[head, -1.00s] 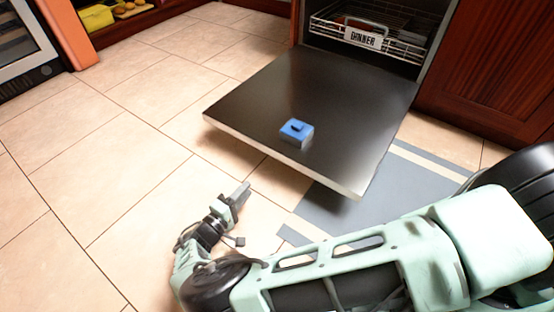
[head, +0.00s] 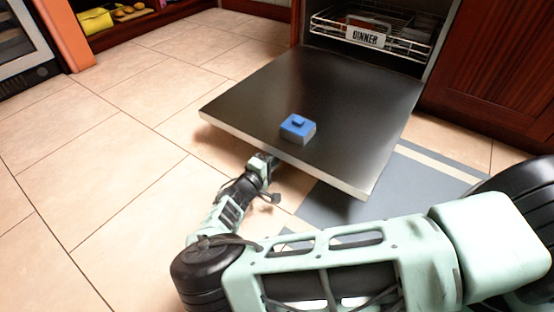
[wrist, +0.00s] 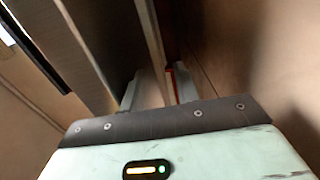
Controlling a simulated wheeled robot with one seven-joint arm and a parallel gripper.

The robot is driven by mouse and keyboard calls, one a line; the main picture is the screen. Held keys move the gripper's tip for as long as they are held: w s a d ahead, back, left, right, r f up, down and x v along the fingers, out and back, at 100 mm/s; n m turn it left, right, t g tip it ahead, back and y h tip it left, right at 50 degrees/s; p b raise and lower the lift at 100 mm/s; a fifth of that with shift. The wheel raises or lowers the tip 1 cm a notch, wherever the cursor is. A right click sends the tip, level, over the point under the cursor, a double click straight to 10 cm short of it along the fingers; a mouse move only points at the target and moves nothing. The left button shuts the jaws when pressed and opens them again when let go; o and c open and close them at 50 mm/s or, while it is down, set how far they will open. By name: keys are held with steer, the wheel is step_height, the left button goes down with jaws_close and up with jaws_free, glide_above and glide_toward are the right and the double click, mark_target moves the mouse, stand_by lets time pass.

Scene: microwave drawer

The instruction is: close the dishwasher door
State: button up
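The dishwasher door (head: 330,85) is dark with a pale front edge and hangs open, about level, above the floor. A small blue-topped block (head: 298,128) sits on it near the front edge. My gripper (head: 264,162) is low at the door's front edge, left of its middle, with its tips partly hidden under the door in the head view. In the wrist view my gripper (wrist: 156,92) has its two fingers apart, with a narrow gap between them. I cannot tell whether it touches the door.
Inside the dishwasher is a wire rack (head: 410,45) with a "DINNER" sign (head: 365,37). A grey striped mat (head: 420,180) lies on the floor under and right of the door. Tiled floor (head: 90,160) is clear at left. A dark wood cabinet (head: 495,65) stands at right.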

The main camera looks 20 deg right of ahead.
steer(key=shift+w+d, duration=0.25)
steer(key=shift+d, duration=0.05)
jaws_close()
steer(key=shift+r, duration=0.15)
